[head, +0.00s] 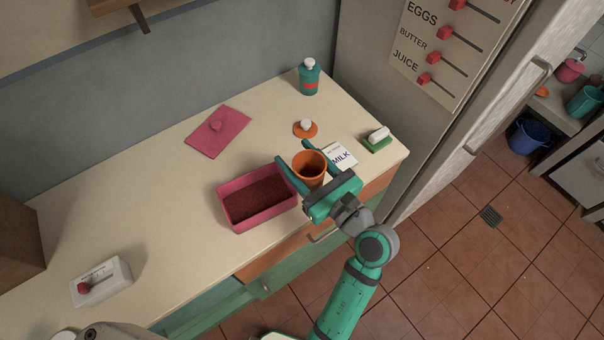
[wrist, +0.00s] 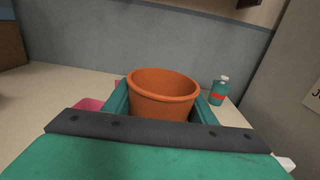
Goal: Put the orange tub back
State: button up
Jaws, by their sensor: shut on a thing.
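The orange tub (head: 309,164) is an open, round tub held between the fingers of my gripper (head: 306,166). My gripper is shut on it near the front edge of the counter, just right of the pink bin. In the wrist view the tub (wrist: 163,92) stands upright between the two green fingers, with its rim facing up. Its base is hidden, so I cannot tell whether it touches the counter. An orange lid with a white knob (head: 305,127) lies on the counter behind the tub.
A pink bin (head: 277,208) with dark brown contents stands left of the gripper. A pink lid (head: 217,132) lies behind it. A milk card (head: 340,157) and a green block with a white top (head: 377,139) are at right. A teal bottle (head: 309,77) stands at the back. The left counter is mostly clear.

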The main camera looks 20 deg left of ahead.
jog(key=s+a+g, duration=0.1)
jog(key=s+a, duration=0.1)
jog(key=s, duration=0.2)
jog(key=shift+n+y, duration=0.4)
jog(key=shift+w+a+f, duration=0.3)
jog(key=shift+w+f, duration=1.75)
jog(key=shift+w, duration=0.1)
jog(key=shift+w+a+f, duration=0.35)
jog(key=shift+w+f, duration=1.75)
jog(key=shift+w, duration=0.05)
jog(key=shift+w+a+f, duration=0.3)
jog(key=shift+w+f, duration=1.75)
jog(key=shift+w, duration=0.1)
